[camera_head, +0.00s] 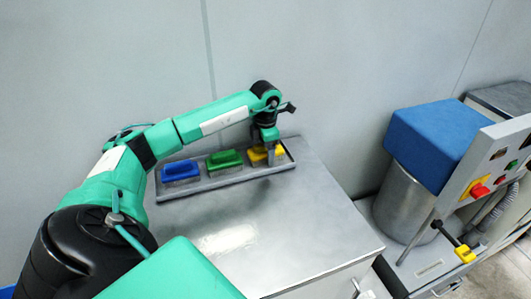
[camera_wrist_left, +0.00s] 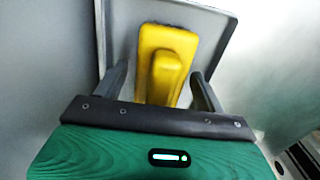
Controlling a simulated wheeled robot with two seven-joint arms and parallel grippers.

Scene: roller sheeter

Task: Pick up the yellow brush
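The yellow brush (camera_head: 259,153) lies at the right end of a metal tray (camera_head: 213,183) on the steel cabinet top. In the left wrist view the yellow brush (camera_wrist_left: 165,65) lies between the two fingers, with its raised handle along the middle. My left gripper (camera_head: 271,155) is over the brush and partly hides it. In the left wrist view my left gripper (camera_wrist_left: 161,88) is open, with a gap between each finger and the handle. My right gripper is not in view.
A blue brush (camera_head: 180,170) and a green brush (camera_head: 224,159) lie left of the yellow one in the tray. A wall stands close behind. The cabinet top (camera_head: 280,225) in front is clear. A blue-topped metal drum (camera_head: 405,205) and a control panel (camera_head: 490,180) stand to the right.

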